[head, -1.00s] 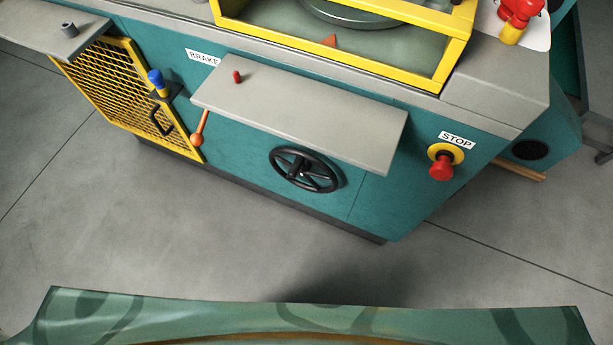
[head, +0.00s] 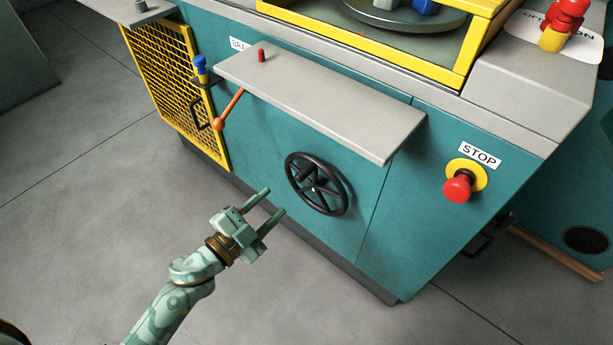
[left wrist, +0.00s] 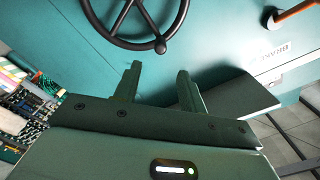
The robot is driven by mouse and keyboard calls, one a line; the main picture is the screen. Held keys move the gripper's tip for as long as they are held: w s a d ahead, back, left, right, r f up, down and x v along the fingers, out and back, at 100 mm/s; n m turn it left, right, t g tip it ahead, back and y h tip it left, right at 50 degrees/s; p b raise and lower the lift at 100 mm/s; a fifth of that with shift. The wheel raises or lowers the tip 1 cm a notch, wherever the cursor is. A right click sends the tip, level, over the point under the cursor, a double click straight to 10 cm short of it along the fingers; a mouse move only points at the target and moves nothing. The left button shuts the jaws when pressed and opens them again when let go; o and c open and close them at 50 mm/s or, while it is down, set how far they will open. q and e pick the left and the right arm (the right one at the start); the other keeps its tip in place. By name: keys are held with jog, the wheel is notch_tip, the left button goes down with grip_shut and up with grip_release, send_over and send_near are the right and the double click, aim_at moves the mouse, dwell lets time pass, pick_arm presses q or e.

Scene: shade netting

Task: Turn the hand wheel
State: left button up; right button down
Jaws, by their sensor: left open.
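The black hand wheel (head: 315,187) with spokes is mounted on the teal front panel of the machine, below a grey shelf. In the left wrist view the wheel (left wrist: 134,43) is at the top, partly cut off, with a round black knob (left wrist: 160,46) on its rim. My left gripper (head: 276,200) is open and empty, to the left of and slightly below the wheel in the head view. In the left wrist view my left gripper (left wrist: 159,69) has its fingers pointing toward the wheel, apart from it. My right gripper is out of view.
The grey shelf (head: 320,100) juts out above the wheel. An orange brake lever (head: 229,108) and a yellow mesh door (head: 175,90) are to the left. A red stop button (head: 458,188) is to the right. The floor (head: 90,220) in front is clear.

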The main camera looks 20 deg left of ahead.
aim_at(297, 180)
pick_arm(q)
jog(key=b+x, duration=0.1)
jog(key=x, duration=1.1)
jog(key=shift+a+f+b, duration=0.1)
jog(key=shift+f+b, duration=0.05)
jog(key=shift+b, duration=0.15)
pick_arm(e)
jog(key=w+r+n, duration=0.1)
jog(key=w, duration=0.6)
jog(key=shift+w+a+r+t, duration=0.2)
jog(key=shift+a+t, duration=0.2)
pick_arm(q)
jog(key=shift+c, duration=0.3)
grip_shut()
